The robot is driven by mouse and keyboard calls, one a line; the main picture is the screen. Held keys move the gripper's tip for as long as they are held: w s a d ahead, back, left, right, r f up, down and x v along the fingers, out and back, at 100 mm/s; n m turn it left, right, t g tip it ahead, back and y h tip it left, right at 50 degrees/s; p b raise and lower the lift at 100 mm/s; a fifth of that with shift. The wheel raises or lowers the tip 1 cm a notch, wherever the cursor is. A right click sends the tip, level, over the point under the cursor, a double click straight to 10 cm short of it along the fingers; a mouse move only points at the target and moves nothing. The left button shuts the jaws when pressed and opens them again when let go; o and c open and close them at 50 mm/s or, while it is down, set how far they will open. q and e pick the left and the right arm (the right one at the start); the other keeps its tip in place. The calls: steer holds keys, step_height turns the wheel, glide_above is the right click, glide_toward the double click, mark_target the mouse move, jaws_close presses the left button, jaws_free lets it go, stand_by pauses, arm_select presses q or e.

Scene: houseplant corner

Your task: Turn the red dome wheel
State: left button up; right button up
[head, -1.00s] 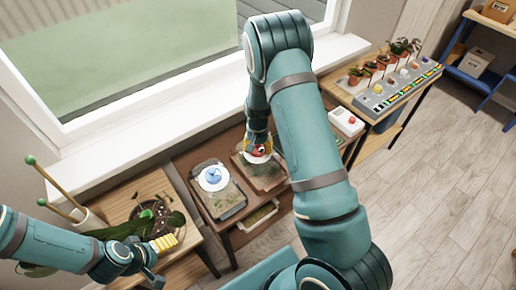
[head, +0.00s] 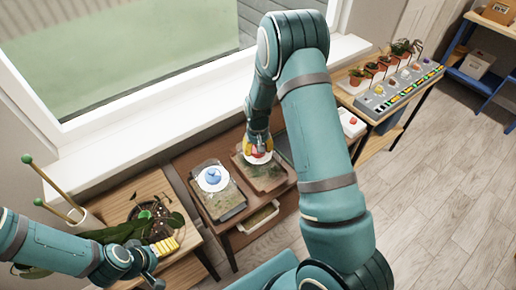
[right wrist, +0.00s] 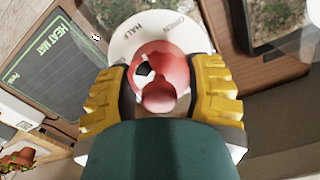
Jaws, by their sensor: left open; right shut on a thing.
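The red dome wheel (head: 259,157) sits on the right-hand clear-topped tray on the brown table, partly hidden by my right gripper. In the right wrist view the red wheel (right wrist: 165,72) has a black mark and stands on a white dial lettered OPEN and HALF. My right gripper (head: 258,147) reaches down over it. Its yellow fingers (right wrist: 162,92) are shut on the wheel, one on each side. My left gripper (head: 163,263) is open and empty, low at the left beside the plant table.
A blue dome wheel (head: 212,178) stands on the neighbouring tray (head: 228,203). A plant bowl (head: 158,217) is on the left table. The heat mat (right wrist: 45,70) lies beside the red wheel's tray. A white box with a red button (head: 350,122) is farther right.

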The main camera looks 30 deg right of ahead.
steer(key=shift+n, duration=0.4)
stand_by(0.3)
steer(key=o, duration=1.2)
steer(key=shift+r, duration=0.1)
step_height(320, 180, up, 12)
steer(key=shift+f, duration=0.1)
steer(key=shift+s, duration=0.1)
